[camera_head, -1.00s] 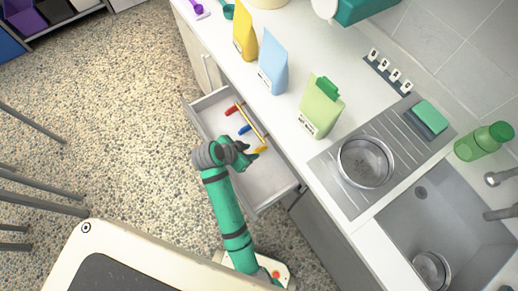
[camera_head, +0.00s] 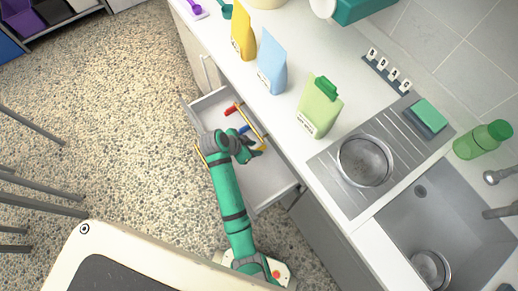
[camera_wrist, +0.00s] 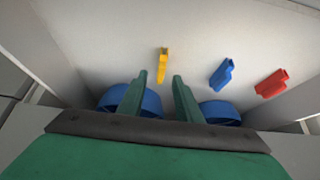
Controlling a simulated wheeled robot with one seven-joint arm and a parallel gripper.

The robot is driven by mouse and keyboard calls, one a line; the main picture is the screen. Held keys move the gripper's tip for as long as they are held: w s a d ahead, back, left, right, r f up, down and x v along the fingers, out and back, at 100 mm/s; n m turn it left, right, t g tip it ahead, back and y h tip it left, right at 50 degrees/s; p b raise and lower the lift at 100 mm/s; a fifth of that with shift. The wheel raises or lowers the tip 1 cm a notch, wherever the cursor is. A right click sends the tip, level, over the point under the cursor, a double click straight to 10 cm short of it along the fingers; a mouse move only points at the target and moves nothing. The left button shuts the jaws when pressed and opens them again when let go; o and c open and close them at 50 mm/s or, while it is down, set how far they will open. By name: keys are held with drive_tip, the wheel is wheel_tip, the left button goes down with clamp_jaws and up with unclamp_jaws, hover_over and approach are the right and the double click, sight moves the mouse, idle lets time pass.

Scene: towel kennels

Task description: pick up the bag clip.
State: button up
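Three small clips lie in the open drawer: yellow, blue and red. In the wrist view the yellow clip (camera_wrist: 162,64) stands out ahead of the gap between my fingertips. The blue clip (camera_wrist: 221,74) and the red clip (camera_wrist: 272,85) lie to its right. In the head view the red clip (camera_head: 231,111) and blue clip (camera_head: 243,129) show, while my gripper (camera_head: 256,150) largely covers the yellow one. My gripper, with green fingers in the wrist view (camera_wrist: 160,78), is open and empty. A green clip (camera_head: 326,87) sits on top of the green bag (camera_head: 319,111).
The white drawer (camera_head: 270,186) has walls close around my gripper. Above it, the counter (camera_head: 290,126) carries a yellow bag (camera_head: 243,37), a blue bag (camera_head: 272,68), the green bag and a metal bowl (camera_head: 365,162). Two blue rounded shapes (camera_wrist: 220,112) show behind my fingers.

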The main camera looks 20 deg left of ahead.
drive_tip(key=shift+x, duration=1.4)
drive_tip(key=shift+c, duration=0.6)
clamp_jaws()
drive_tip(key=shift+r, duration=0.15)
